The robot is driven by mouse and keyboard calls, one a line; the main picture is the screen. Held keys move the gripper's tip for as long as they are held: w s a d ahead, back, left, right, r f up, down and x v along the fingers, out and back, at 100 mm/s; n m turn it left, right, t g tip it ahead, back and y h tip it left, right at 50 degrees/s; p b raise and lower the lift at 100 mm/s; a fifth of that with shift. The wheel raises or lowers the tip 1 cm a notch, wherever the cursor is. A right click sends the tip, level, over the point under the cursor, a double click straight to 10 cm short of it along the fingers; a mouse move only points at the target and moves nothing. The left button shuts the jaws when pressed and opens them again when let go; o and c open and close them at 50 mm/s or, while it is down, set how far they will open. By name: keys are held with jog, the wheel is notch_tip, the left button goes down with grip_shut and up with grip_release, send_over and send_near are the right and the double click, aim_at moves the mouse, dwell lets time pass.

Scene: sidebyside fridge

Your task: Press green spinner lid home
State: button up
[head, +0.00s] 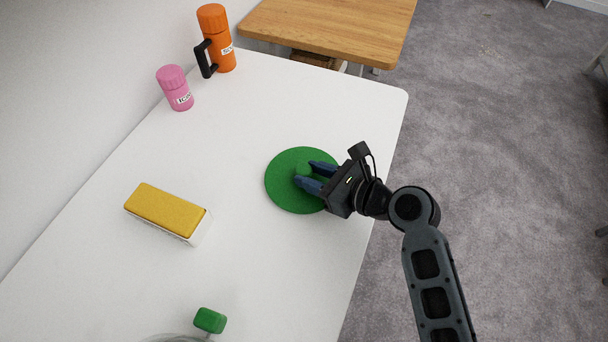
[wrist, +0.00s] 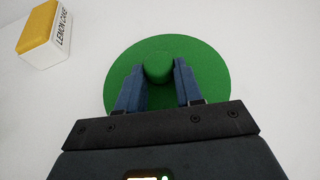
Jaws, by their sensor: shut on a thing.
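The green spinner lid (head: 284,188) is a round disc with a raised green knob in its middle, over the white table near its right edge. It also shows in the wrist view (wrist: 215,66). My gripper (head: 305,171) is shut on the knob, with one blue finger on each side of it; the wrist view shows the same grip (wrist: 160,70). I cannot tell whether the disc touches the table or hangs just above it. A clear rounded rim with a green block (head: 210,320) beside it shows at the bottom of the head view, mostly cut off.
A yellow-topped white box (head: 167,211), labelled lemon cake, lies left of the lid. A pink jar (head: 174,88) and an orange flask (head: 215,38) with a black handle stand at the back left. A wooden table (head: 330,25) is beyond. The white table (head: 255,115) is clear between them.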

jog(key=shift+r, duration=0.45)
jog(key=r, duration=0.2)
jog(key=d+r, duration=0.1)
jog(key=shift+s+r, duration=0.1)
jog(key=shift+r, duration=0.3)
jog(key=s+d+r, duration=0.3)
jog(key=d+r, duration=0.3)
jog(key=d, duration=0.4)
jog(key=shift+d+r+p, duration=0.15)
jog(key=shift+p, duration=0.15)
jog(key=o, duration=0.5)
jog(key=c, duration=0.3)
